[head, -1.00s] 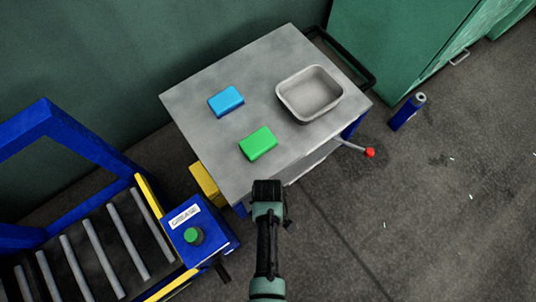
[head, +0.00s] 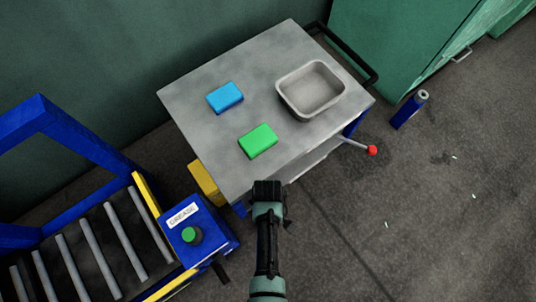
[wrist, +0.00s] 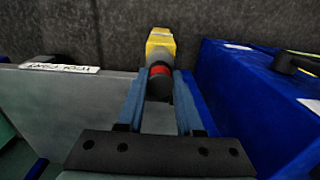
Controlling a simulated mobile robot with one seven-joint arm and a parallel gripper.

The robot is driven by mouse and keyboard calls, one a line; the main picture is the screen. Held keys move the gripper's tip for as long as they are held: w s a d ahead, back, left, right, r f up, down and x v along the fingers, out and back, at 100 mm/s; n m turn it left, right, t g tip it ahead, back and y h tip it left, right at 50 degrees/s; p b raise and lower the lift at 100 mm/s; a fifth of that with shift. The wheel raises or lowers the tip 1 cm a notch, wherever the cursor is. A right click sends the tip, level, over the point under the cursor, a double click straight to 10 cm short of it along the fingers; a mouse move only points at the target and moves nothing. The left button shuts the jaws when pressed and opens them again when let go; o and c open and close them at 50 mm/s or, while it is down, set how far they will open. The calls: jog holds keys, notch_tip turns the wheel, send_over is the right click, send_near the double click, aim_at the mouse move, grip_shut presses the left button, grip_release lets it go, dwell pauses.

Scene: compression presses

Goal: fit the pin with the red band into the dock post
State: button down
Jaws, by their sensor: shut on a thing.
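My gripper (wrist: 160,102) is shut on the pin with the red band (wrist: 160,71), a dark round part between the two blue-grey fingers in the wrist view. Much of the pin is hidden by the jaws. A yellow block (wrist: 160,40) shows just beyond the pin, and I cannot tell whether they touch. The yellow block also shows in the head view (head: 206,185), beside the cart's left side; it may be the dock post. In the head view my gripper (head: 267,184) is at the cart's near edge, and the pin is hidden there.
The grey cart (head: 190,110) carries a blue block (head: 225,98), a green block (head: 258,141) and a grey tray (head: 338,101). A red-knobbed lever (head: 371,150) sticks out right. A blue box (head: 205,247) with a green button stands left, by rollers. A blue can-like post (head: 408,111) stands on open floor.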

jog(key=shift+f+b, duration=0.5)
jog(key=shift+f, duration=0.2)
jog(key=shift+c, duration=2.4)
grip_release()
notch_tip(320, 180, up, 13)
jog(key=p, duration=0.7)
